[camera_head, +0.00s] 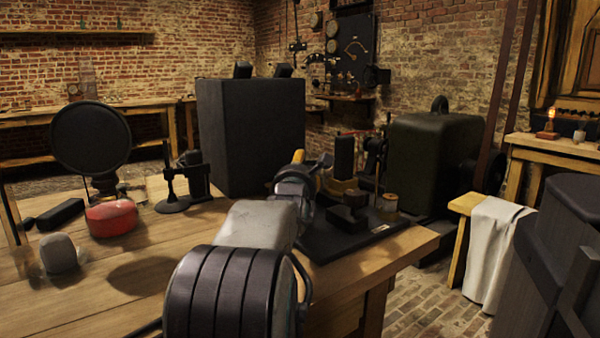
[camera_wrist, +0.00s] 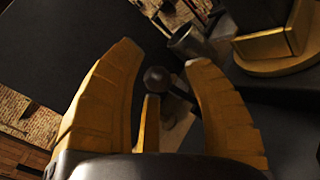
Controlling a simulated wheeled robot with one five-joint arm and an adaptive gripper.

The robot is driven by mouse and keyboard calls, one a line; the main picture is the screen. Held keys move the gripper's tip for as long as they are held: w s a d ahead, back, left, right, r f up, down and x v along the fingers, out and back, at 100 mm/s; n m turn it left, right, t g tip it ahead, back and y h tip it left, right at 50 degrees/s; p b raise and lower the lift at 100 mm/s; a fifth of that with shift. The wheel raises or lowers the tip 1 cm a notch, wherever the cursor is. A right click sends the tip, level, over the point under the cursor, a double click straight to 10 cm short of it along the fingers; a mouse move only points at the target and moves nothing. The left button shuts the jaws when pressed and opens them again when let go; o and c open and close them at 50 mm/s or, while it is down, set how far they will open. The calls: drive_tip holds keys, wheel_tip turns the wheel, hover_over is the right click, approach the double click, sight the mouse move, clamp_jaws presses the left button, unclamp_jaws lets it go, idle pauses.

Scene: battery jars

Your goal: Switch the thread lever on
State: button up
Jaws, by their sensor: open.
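My gripper (camera_wrist: 162,54) is open around the line of sight to the knob. I cannot tell whether either finger touches it. In the head view, my gripper (camera_head: 301,160) is over the left side of a machine on a dark base (camera_head: 345,243) at the table's right end. My arm and gripper hide the lever there, and its on or off position cannot be told.
A large dark box (camera_head: 250,135) stands behind my gripper. A black upright fitting (camera_head: 345,155) and a small jar (camera_head: 390,201) stand on the machine's side of the table. A red-based round device (camera_head: 110,217) is at the left.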

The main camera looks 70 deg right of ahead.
idle(0.3)
drive_tip(key=c, duration=0.8)
clamp_jaws()
drive_tip(key=shift+f, duration=0.1)
drive_tip(key=shift+f, duration=0.1)
